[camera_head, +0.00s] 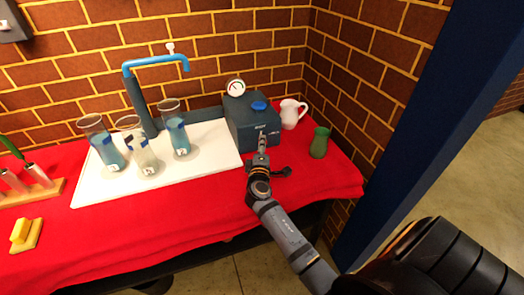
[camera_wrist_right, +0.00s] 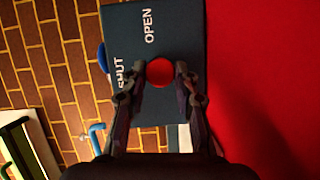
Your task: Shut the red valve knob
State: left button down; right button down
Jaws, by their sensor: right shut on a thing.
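The red valve knob (camera_wrist_right: 160,72) is on the front face of a dark teal box (camera_wrist_right: 135,35), which also shows in the head view (camera_head: 236,118). White words OPEN and SHUT are printed on that face beside the knob. My right gripper (camera_wrist_right: 160,78) is shut on the knob, with one finger at each side of it. In the head view my right gripper (camera_head: 262,140) reaches the box front and hides the knob. I cannot tell how far the knob is turned. My left gripper is not in view.
A white pitcher (camera_head: 290,115) and a green vase (camera_head: 319,146) stand right of the box. Glass cylinders (camera_head: 179,135) stand on a white tray (camera_head: 205,160) under a blue faucet (camera_head: 155,62).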

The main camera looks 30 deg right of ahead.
jog(key=shift+f+n+b, duration=0.1)
jog(key=shift+n+b, duration=0.3)
jog(key=shift+n, duration=0.1)
jog(key=c, duration=1)
grip_release()
jog(key=shift+c, duration=0.2)
jog(key=shift+s+a, duration=0.15)
jog(key=shift+a, duration=0.05)
jog(key=v, duration=0.7)
jog(key=shift+f, duration=0.1)
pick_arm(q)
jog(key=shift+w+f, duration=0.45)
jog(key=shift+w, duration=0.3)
